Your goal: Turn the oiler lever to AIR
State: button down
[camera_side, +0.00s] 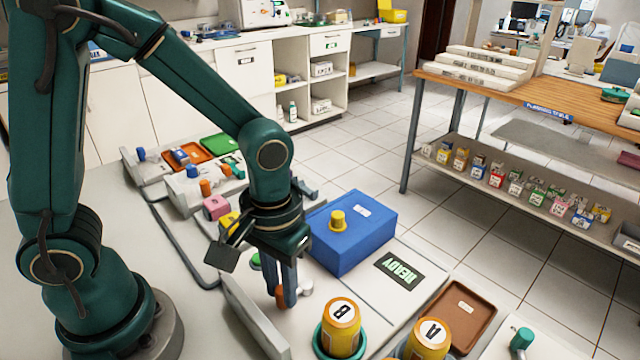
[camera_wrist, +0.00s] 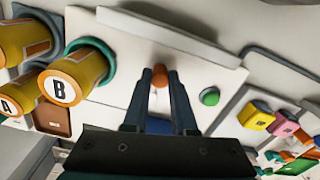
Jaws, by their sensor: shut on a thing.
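The oiler lever shows as an orange knob (camera_side: 281,297) low in the side view, mostly covered by my fingers. It also shows in the wrist view (camera_wrist: 160,77), between the fingertips. My gripper (camera_side: 281,290) points down over the pale panel and is shut on this orange knob; in the wrist view my gripper (camera_wrist: 160,82) has one finger on each side of it. The lever's arm and pivot are hidden, and no AIR marking is readable, so I cannot tell its setting. A green button (camera_wrist: 209,96) sits right of the knob in the wrist view.
Yellow canisters B (camera_side: 341,325) and A (camera_side: 430,335) stand close to the right of my gripper. A blue box (camera_side: 350,240) with a yellow knob stands behind it. A low grey wall (camera_side: 252,318) runs along the left.

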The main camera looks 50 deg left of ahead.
jog(key=shift+a, duration=0.1)
jog(key=m, duration=0.1)
jog(key=a+m, duration=0.1)
jog(key=m, duration=0.3)
jog(key=shift+w+a, duration=0.3)
jog(key=m, duration=0.1)
jog(key=a+m, duration=0.1)
jog(key=m, duration=0.1)
jog(key=shift+w, duration=0.3)
jog(key=shift+w+a+m, duration=0.2)
jog(key=shift+w+m, duration=0.1)
jog(key=shift+m, duration=0.8)
jog(key=shift+r, duration=0.1)
jog(key=c, duration=0.7)
grip_release()
jog(key=shift+r, duration=2.55)
